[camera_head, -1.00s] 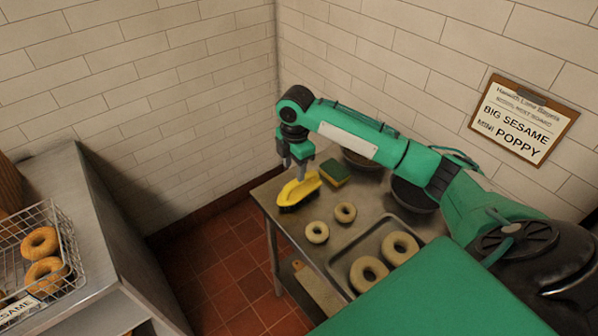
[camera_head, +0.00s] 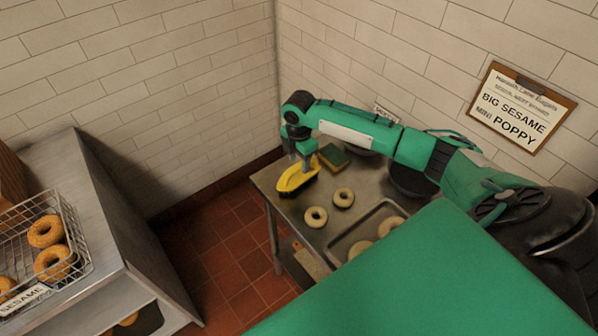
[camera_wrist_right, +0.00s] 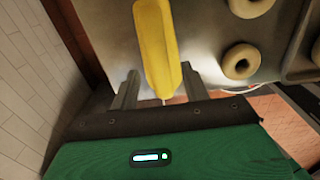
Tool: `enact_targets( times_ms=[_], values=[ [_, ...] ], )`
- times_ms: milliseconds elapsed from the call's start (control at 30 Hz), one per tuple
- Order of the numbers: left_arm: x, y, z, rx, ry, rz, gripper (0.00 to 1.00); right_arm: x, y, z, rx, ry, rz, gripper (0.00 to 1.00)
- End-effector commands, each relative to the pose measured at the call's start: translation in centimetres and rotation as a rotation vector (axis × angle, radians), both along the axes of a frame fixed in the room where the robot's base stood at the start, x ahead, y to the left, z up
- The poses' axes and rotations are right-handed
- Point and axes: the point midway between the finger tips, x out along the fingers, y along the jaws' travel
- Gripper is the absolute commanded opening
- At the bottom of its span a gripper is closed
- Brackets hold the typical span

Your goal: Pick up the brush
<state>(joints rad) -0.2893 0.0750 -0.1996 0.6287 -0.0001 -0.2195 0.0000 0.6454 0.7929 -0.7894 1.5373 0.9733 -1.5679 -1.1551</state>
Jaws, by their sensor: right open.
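The yellow brush (camera_head: 297,177) with dark bristles lies at the near left corner of the steel table (camera_head: 285,209). My right gripper (camera_head: 302,162) is directly over it, pointing down. In the right wrist view the brush's yellow handle (camera_wrist_right: 157,50) lies between the two fingers of my right gripper (camera_wrist_right: 158,90). The jaws are open, with a gap visible on both sides of the handle. My left gripper is not in view.
A green and yellow sponge (camera_head: 334,156) lies just behind the brush. Small bagels (camera_head: 316,216) and a tray (camera_head: 352,233) of larger bagels are to the right. A wire basket (camera_head: 75,262) of bagels stands on a counter at left. Tiled walls close off the back.

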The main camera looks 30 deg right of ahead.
Motion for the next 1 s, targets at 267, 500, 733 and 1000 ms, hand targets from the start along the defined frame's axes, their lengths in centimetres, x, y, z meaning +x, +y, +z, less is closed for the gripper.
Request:
enact_targets(
  times_ms=[267, 500, 733, 1000],
  values=[
    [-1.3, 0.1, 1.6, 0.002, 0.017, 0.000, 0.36, 0.0, -0.1, -3.1, -0.001, 0.001, -0.001, 0.47],
    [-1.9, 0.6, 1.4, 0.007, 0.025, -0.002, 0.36, 0.0, -0.1, -3.3, -0.001, 0.000, 0.000, 0.47],
    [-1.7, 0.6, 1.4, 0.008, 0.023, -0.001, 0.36, 0.0, -0.1, -3.3, -0.001, 0.000, 0.000, 0.02],
    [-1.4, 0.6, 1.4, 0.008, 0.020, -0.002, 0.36, 0.0, -0.1, -3.2, 0.000, -0.001, 0.000, 0.00]
  ],
)
